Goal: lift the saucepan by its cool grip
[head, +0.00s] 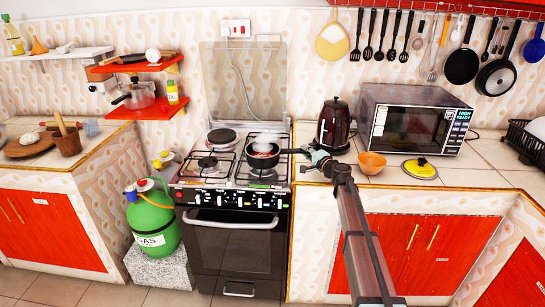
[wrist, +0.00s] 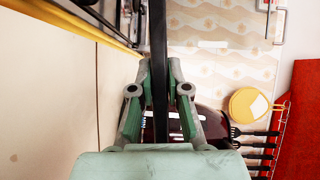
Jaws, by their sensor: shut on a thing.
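The saucepan (head: 264,159) is over the right side of the gas stove, with reddish food inside and what looks like pale steam above it. Its dark handle (head: 293,151) points right, towards the counter. My gripper (head: 314,156) is at the outer end of this handle. In the wrist view, my gripper (wrist: 159,77) has its two fingers on either side of the long black handle (wrist: 159,35), shut on it. The pan's body is not clear in the wrist view. I cannot tell whether the pan's base touches the burner.
A dark kettle (head: 334,125) stands close behind my gripper. An orange bowl (head: 371,163) and a yellow lid (head: 419,169) lie on the right counter, before the microwave (head: 413,119). A green gas bottle (head: 151,220) stands left.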

